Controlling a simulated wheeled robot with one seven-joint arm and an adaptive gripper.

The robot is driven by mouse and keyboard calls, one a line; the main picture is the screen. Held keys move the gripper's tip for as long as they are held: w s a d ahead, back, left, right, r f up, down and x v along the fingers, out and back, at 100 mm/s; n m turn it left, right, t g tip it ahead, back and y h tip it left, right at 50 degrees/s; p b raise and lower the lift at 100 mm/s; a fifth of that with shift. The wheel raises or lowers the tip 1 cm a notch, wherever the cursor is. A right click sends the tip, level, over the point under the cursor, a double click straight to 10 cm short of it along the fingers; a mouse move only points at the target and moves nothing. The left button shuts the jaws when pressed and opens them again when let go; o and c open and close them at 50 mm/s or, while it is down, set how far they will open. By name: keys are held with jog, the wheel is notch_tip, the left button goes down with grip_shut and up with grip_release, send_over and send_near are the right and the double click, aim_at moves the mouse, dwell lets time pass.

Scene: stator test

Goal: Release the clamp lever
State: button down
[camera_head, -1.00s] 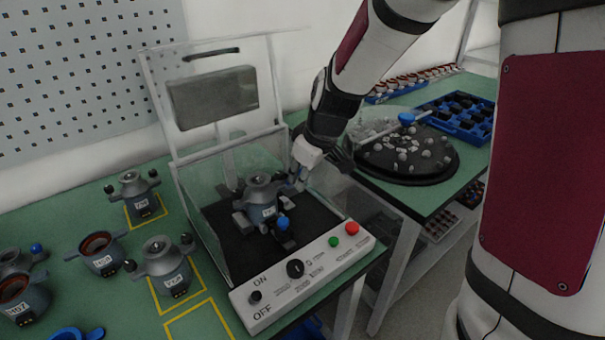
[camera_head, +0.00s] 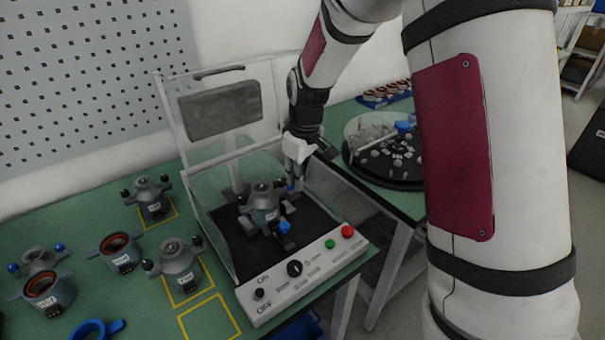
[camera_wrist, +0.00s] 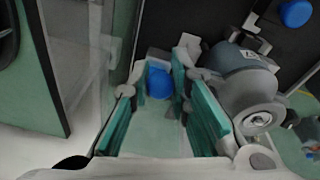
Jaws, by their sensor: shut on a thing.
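The grey stator (camera_head: 263,203) stands upright inside the open clear test box (camera_head: 222,262), on its black floor; it also shows at the right of the wrist view (camera_wrist: 245,85). A clamp lever with a blue knob (camera_head: 291,186) is at its right side; this knob shows between my fingers in the wrist view (camera_wrist: 158,83). A second blue-knobbed clamp lever (camera_head: 285,228) is at the front of the stator and shows top right in the wrist view (camera_wrist: 297,13). My gripper (camera_head: 294,178) points down at the right side and is shut on the right clamp lever; its contact is partly hidden.
The control panel (camera_head: 303,271) with red and green buttons runs along the box's front. The raised lid (camera_head: 222,108) stands behind. More stators (camera_head: 180,266) are on the green table at left. A round black tray (camera_head: 395,165) is on the right table.

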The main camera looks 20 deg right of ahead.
jog(key=shift+w+r, duration=0.1)
jog(key=c, duration=1.8)
grip_release()
jog(key=shift+o, duration=0.2)
notch_tip(320, 180, up, 12)
jog(key=s, duration=0.2)
jog(key=shift+o, duration=0.2)
jog(key=shift+d, duration=0.1)
